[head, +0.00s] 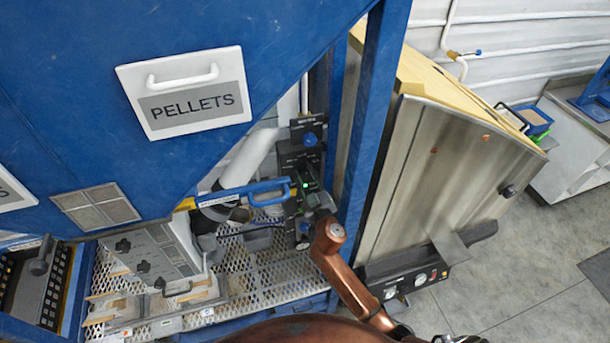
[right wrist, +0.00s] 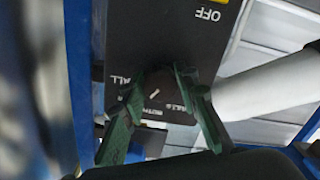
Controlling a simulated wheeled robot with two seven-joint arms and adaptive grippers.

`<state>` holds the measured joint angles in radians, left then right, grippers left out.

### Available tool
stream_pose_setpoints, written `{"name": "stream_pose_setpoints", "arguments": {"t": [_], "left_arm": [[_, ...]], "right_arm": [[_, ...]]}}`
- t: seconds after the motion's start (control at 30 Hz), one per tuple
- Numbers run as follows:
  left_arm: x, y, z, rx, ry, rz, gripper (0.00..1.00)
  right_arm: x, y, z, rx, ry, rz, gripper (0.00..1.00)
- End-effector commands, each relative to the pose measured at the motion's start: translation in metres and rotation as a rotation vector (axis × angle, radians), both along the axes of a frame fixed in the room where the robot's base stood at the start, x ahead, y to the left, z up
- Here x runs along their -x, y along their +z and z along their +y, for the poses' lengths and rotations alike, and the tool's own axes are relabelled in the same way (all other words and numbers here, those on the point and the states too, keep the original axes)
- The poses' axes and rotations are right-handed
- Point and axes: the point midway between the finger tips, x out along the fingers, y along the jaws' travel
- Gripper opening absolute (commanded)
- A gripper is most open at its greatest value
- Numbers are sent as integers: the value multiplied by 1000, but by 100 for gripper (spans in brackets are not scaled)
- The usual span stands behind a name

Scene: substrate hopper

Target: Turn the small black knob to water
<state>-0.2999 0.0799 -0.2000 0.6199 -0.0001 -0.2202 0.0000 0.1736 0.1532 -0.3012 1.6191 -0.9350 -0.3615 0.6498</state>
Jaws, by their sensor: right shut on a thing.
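The small black knob (right wrist: 153,97) shows in the right wrist view between green fingers, with a short pale slanted mark on it. It sits on a black panel (right wrist: 135,30) whose lettering appears upside down. "OFF" and part of a word ending "ALL" can be read; the small labels near the knob are partly covered and not clear. My right gripper (right wrist: 162,82) is shut on the knob, one finger on each side. In the head view my right gripper (head: 312,203) is at the lower black panel, hiding the knob. My left gripper is not in view.
A blue post (head: 371,115) stands just right of the panels. A blue handle (head: 255,190) and a pale pipe (head: 247,160) are close on the left. Another panel with a blue knob (head: 309,140) is above. A steel cabinet (head: 440,175) stands further right.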

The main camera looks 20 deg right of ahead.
Motion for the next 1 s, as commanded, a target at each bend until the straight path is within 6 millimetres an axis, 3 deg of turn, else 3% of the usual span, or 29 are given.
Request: {"name": "stream_pose_setpoints", "arguments": {"t": [0.07,0.1,0.33,0.73,1.0], "left_arm": [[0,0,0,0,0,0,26],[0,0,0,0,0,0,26],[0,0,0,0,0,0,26],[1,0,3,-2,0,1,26],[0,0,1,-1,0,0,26]], "right_arm": [[0,0,0,0,1,0,4],[0,0,0,-1,1,0,29],[0,0,0,-1,0,0,44],[7,-1,0,-2,0,0,46],[58,-1,-2,-3,-1,2,46]]}}
